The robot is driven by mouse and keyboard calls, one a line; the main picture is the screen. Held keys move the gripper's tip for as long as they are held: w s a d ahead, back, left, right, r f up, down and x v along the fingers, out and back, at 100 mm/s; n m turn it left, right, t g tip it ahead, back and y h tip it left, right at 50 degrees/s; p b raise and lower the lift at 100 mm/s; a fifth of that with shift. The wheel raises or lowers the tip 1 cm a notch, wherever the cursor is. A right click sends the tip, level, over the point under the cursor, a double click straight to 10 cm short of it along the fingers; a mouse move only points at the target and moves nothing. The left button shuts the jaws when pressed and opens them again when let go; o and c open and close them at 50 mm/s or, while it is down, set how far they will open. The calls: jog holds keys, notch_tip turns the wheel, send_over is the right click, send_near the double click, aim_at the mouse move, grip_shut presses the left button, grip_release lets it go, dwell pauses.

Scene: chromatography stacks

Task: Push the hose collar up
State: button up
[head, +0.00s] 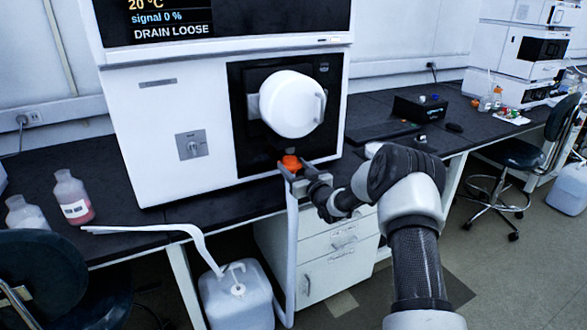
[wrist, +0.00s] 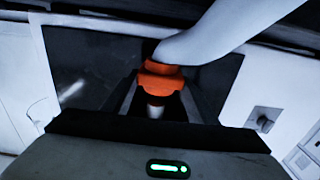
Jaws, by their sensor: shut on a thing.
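The orange hose collar (head: 291,163) sits below the white round part on the instrument's black front panel. It also shows in the wrist view (wrist: 160,82), between the two fingers. My gripper (head: 293,176) is shut on the collar from the front right. A white hose (head: 292,240) hangs down from the collar toward the floor. The instrument (head: 180,120) has a screen (head: 175,18) that reads "DRAIN LOOSE" and "signal 0 %". Whether the collar is seated on its fitting I cannot tell.
A white jug (head: 236,295) stands on the floor below the bench, with a pale tube (head: 150,229) above it. Two bottles, one pink (head: 72,196), stand at the left. A black box (head: 419,108) is on the bench at the right. The drawer cabinet (head: 335,262) is under the bench.

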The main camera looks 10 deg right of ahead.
aim_at(292, 153)
notch_tip(292, 153, up, 5)
jog(key=shift+f+p, duration=0.2)
jog(key=shift+p, duration=0.2)
jog(key=o, duration=1.5)
jog(key=shift+r, duration=0.1)
jog(key=shift+o, duration=0.2)
jog(key=shift+s+d, duration=0.25)
jog(key=shift+s, duration=0.25)
jog(key=p+v, duration=0.2)
jog(key=v, duration=1.4)
jog(key=shift+s, duration=0.2)
